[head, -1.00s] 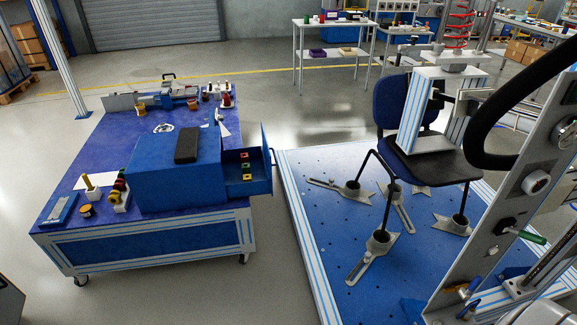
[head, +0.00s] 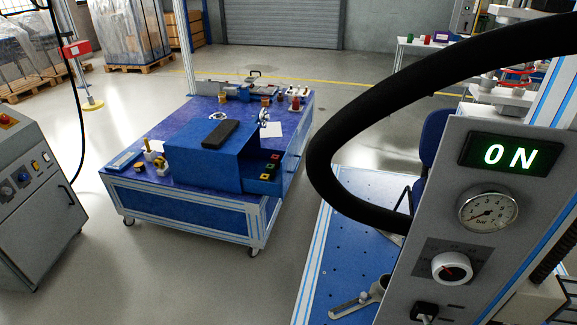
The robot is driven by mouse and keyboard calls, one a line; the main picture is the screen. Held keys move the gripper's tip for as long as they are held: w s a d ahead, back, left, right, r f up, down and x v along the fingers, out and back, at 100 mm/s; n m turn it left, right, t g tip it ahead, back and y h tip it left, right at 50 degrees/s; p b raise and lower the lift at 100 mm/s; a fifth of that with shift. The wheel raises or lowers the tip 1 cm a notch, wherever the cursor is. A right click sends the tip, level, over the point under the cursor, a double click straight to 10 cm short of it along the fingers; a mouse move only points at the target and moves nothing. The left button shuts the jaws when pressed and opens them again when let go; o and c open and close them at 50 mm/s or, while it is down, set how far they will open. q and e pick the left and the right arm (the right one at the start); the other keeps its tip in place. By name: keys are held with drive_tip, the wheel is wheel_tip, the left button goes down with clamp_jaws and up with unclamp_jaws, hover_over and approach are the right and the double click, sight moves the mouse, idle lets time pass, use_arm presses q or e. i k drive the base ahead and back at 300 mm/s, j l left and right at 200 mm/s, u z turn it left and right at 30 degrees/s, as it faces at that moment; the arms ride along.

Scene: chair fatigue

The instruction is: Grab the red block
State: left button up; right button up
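A small red block (head: 275,157) appears to lie at the far end of a short row in the open blue drawer (head: 262,187). The drawer sticks out from the right side of a blue cabinet (head: 205,165) on the blue-topped workbench (head: 182,125). Neither of my grippers is in view.
A grey panel (head: 440,240) with a lit ON display and a thick black hose (head: 330,130) fill the near right. A blue perforated platform (head: 320,265) stands right of the bench. A grey control cabinet (head: 35,205) stands left. Open floor surrounds the bench.

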sight(275, 159)
drive_tip(key=i+j+z, duration=0.15)
drive_tip(key=j, duration=0.35)
drive_tip(key=i+j+z, duration=0.2)
drive_tip(key=j, duration=0.35)
drive_tip(key=i+j+z, duration=0.15)
drive_tip(key=j, duration=0.45)
drive_tip(key=i+j+z, duration=0.15)
drive_tip(key=j, duration=0.45)
drive_tip(key=i+j+z, duration=0.2)
drive_tip(key=j, duration=0.4)
drive_tip(key=j+z, duration=0.15)
drive_tip(key=j, duration=0.45)
drive_tip(key=i, duration=0.05)
